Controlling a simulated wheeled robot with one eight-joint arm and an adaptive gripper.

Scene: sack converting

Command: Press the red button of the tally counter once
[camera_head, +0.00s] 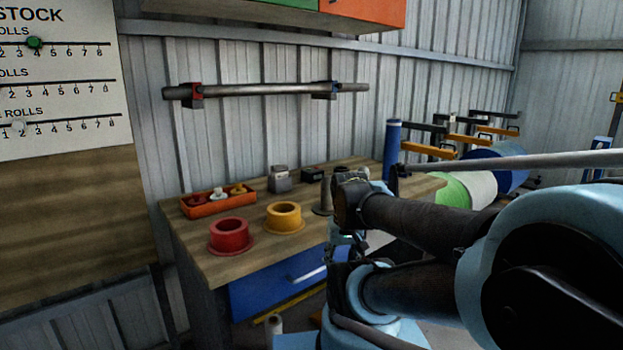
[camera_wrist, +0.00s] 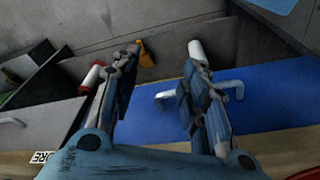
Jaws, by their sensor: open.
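I cannot make out a red button or surely pick out the tally counter. On the wooden workbench (camera_head: 205,262) in the head view, a small grey device (camera_head: 280,179) and a small black box (camera_head: 313,174) stand towards the back, and either could be it. My gripper (camera_wrist: 160,70) is open and empty in the wrist view, its two fingers spread apart. Below it are a blue drawer front (camera_wrist: 270,100) and the floor. In the head view my arm covers the right part of the bench, and the gripper is not clearly visible.
An orange tray (camera_head: 220,205) with small parts, a red spool (camera_head: 231,236) and a yellow spool (camera_head: 284,217) occupy the bench. A blue cylinder (camera_head: 392,150) stands at its far right end. A bar (camera_head: 260,90) is mounted on the wall.

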